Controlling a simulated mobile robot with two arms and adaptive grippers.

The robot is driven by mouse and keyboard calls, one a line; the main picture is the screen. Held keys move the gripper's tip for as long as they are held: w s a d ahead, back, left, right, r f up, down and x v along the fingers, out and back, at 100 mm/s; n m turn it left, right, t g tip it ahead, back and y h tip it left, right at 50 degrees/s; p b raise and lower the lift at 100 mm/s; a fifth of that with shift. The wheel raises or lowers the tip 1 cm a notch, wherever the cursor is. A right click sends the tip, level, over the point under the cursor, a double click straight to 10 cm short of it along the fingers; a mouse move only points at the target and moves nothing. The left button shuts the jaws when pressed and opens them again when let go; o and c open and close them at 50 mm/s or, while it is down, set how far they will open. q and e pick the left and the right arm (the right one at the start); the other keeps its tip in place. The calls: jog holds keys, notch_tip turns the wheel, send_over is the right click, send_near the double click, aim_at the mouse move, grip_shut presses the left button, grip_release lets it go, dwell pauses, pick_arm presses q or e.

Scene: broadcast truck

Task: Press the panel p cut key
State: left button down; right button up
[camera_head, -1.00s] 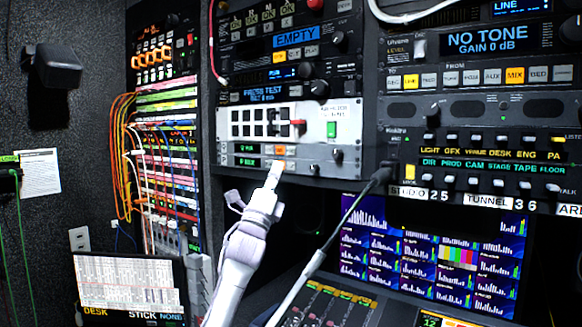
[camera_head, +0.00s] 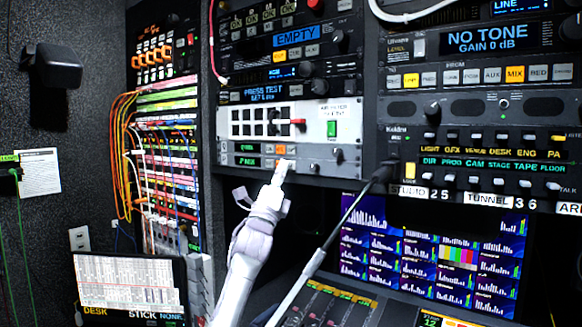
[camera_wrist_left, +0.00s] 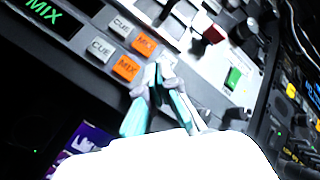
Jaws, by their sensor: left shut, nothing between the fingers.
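A narrow panel with two rows sits below the white button panel in the rack. Each row has a green-lettered display, the upper (camera_head: 246,148) and the lower (camera_head: 246,162). In the left wrist view each row has a white key, upper (camera_wrist_left: 121,27) and lower (camera_wrist_left: 101,49), whose lettering is hard to read. Beside them are orange MIX keys, upper (camera_wrist_left: 144,43) and lower (camera_wrist_left: 126,67). My left gripper (camera_head: 283,163) is shut and empty, its fingertips (camera_wrist_left: 160,75) right by the lower orange key. I cannot tell whether they touch. My right gripper is not in view.
The white button panel (camera_head: 307,116) with a red lever (camera_head: 298,122) lies just above. The multiview screen (camera_head: 430,255) is lower right. Coloured cables (camera_head: 125,150) hang at the left.

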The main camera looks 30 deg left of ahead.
pick_arm(q)
jog(key=shift+w, duration=0.15)
dwell(0.7)
jog(key=shift+w, duration=0.25)
jog(key=shift+w+b, duration=0.3)
jog(key=shift+w, duration=0.05)
dwell(0.5)
jog(key=shift+s, duration=0.75)
jog(key=shift+s, duration=0.1)
jog(key=shift+s+a, duration=0.2)
jog(key=shift+s, duration=2.2)
